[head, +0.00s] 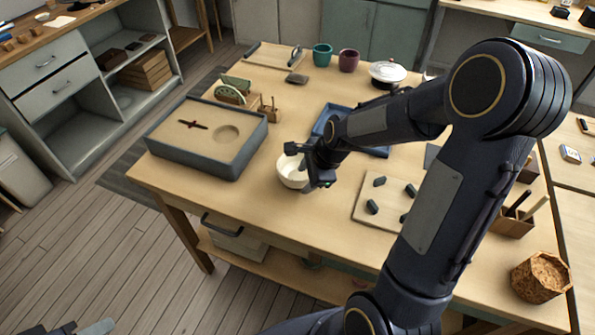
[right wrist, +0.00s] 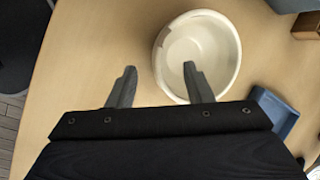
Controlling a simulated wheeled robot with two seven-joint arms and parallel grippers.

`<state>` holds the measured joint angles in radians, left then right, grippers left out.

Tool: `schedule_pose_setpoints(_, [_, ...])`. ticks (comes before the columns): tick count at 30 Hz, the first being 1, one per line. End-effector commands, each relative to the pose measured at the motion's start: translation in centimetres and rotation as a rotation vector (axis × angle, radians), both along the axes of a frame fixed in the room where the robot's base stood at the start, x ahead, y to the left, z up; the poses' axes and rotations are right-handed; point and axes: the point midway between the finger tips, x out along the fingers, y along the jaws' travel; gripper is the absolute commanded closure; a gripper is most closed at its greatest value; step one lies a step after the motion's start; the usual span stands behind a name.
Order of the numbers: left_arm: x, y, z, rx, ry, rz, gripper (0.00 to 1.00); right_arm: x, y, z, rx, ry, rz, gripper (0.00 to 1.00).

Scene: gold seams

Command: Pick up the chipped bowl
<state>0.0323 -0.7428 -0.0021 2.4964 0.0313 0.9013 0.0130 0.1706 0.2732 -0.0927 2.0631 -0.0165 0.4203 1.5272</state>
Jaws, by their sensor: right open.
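The white bowl (head: 288,174) stands upright on the wooden table, partly hidden behind my right gripper (head: 304,166) in the head view. My right gripper (right wrist: 158,72) is open with nothing held. In that view one fingertip overlaps the bowl's inside and the other is to the left, outside its rim. I cannot tell how far the fingers are above the rim. Part of what looks like my left gripper (head: 88,329) shows at the bottom left edge.
A grey box with a sand-coloured top (head: 200,165) stands left of the bowl. A blue tray (head: 322,121) lies behind it, partly under my right arm. A board with small dark pieces (head: 383,207) lies to the right. The table in front of the bowl is clear.

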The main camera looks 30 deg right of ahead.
Motion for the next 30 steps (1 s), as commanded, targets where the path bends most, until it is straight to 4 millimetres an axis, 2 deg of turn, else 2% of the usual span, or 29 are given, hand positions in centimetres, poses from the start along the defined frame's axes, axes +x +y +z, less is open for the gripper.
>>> schedule_pose_setpoints(3, [0.0,0.0,-0.1,0.0,0.0,0.0,0.64,0.6,0.3,-1.7,0.0,0.004,0.001,0.54])
schedule_pose_setpoints(6, [0.0,0.0,-0.1,0.0,0.0,0.0,0.64,0.9,0.5,-2.3,0.0,0.002,0.001,0.54])
schedule_pose_setpoints(14, [0.0,0.0,-0.1,0.0,0.0,0.0,0.64,1.0,0.5,-2.4,-0.001,-0.001,0.002,0.55])
schedule_pose_setpoints(24, [0.0,0.0,-0.1,0.0,0.0,0.0,0.64,1.0,0.5,-2.4,-0.001,0.0,0.002,0.99])
schedule_pose_setpoints(30, [0.0,0.0,-0.1,0.0,0.0,0.0,0.64,1.0,0.5,-2.3,-0.001,-0.001,0.002,1.0])
